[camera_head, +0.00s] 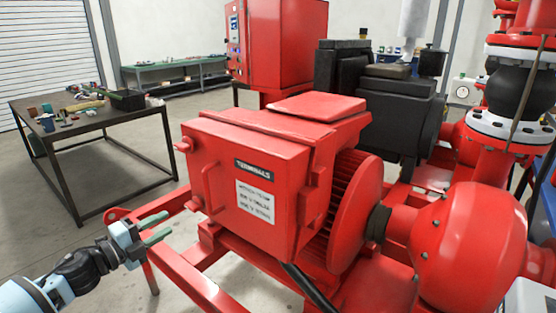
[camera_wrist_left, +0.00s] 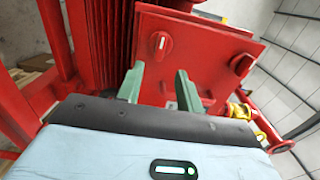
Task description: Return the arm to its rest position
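My left gripper (camera_head: 155,229) is in front of the red pump skid, at the lower left of the head view. Its two green fingers are apart with nothing between them. The red terminal box (camera_head: 240,190) of the motor is to the right of the gripper, with a clear gap in the head view. In the left wrist view the open fingers (camera_wrist_left: 160,83) point toward a red box face (camera_wrist_left: 200,50) with round red knobs. I cannot tell how far off that face is. My right gripper is not in view.
A red skid frame rail (camera_head: 195,280) runs close below and beside the left gripper. A red pump casing (camera_head: 465,250) stands at the right. A dark workbench (camera_head: 100,125) with small parts is at the left back. Grey floor (camera_head: 80,245) is free between bench and skid.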

